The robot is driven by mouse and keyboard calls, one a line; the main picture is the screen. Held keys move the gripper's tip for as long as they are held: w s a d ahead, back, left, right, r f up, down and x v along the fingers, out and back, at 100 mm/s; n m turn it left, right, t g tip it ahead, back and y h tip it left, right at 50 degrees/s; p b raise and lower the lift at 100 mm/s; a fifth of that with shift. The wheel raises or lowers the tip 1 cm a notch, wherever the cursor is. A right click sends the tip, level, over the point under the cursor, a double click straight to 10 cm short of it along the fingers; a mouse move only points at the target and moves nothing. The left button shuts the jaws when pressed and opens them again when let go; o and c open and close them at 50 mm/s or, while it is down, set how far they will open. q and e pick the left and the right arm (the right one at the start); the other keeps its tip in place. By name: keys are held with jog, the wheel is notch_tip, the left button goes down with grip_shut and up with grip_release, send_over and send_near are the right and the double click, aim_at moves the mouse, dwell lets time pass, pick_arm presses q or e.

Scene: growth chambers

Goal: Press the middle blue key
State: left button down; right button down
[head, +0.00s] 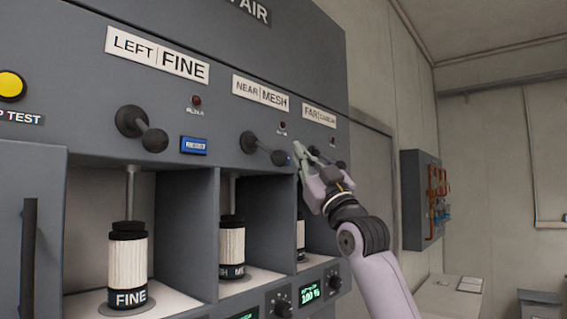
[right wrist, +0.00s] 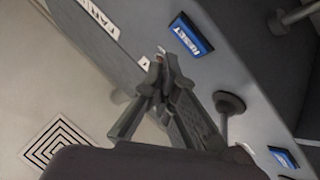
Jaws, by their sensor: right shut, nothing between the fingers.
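The middle blue key shows in the head view only as a small blue patch (head: 290,160), mostly hidden beside my right gripper (head: 299,149). My right gripper is shut and empty, its fingertips in front of the panel right of the middle lever. In the right wrist view the fingertips (right wrist: 159,60) are close to a large blue RESET key (right wrist: 190,35), just left of it in the picture. I cannot tell whether they touch the panel. Another blue key (right wrist: 284,157) shows at lower right. The left blue key (head: 194,145) is in plain view. My left gripper is out of view.
Dark ball-ended levers stick out: left (head: 142,129), middle (head: 262,148) and far, partly behind my gripper. Bays below hold striped cylinders, one marked FINE (head: 128,265). A yellow button (head: 12,85) is at far left. A wall box (head: 425,198) stands right.

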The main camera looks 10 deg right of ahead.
jog(key=s+d+b, duration=0.1)
jog(key=s+d, duration=0.1)
jog(key=s, duration=0.1)
jog(key=shift+d, duration=0.2)
dwell(0.8)
